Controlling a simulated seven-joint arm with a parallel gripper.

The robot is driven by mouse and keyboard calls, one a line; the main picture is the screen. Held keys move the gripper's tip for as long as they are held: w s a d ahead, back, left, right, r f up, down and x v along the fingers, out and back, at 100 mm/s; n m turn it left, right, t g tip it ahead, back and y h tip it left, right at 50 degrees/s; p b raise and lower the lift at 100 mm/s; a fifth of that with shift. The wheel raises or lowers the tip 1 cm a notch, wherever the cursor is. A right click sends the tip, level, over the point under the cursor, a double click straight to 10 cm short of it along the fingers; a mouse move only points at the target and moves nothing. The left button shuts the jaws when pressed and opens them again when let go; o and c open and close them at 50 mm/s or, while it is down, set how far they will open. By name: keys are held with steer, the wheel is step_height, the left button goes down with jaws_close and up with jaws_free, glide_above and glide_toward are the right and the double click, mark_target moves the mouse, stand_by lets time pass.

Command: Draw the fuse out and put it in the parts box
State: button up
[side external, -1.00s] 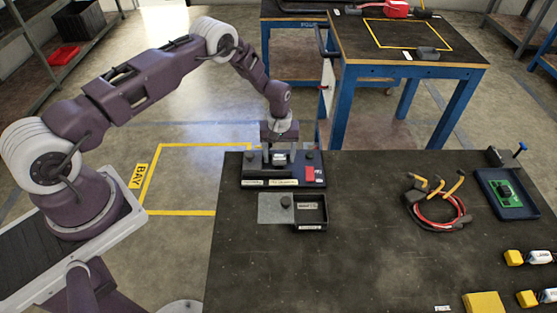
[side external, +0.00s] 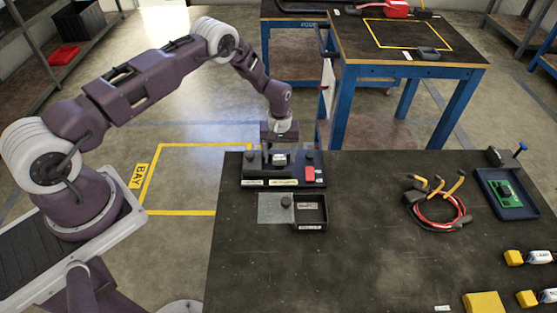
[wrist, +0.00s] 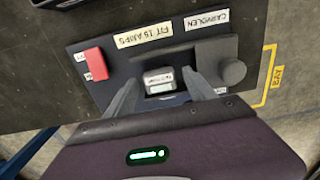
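The fuse (wrist: 158,82), a small grey block with a pale label, sits in the dark fuse panel (wrist: 112,82). In the side view the fuse (side external: 280,158) shows near the panel's middle, under my gripper (side external: 279,150). In the wrist view my gripper (wrist: 160,88) has its two fingers apart, one on each side of the fuse, with gaps visible. The parts box appears to be the small dark open box (side external: 324,210) in front of the panel; its label is too small to read. Its inside looks empty.
The panel has a red block (wrist: 91,63), a round black knob (wrist: 233,72) and a label reading FIT 15 AMPS (wrist: 143,36). Cables (side external: 438,205) and a blue tray (side external: 520,211) are farther right.

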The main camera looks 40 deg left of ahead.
mark_target(280, 157)
jaws_close()
steer(key=shift+r, duration=0.1)
steer(key=shift+r, duration=2.9)
steer(key=shift+d, duration=0.1)
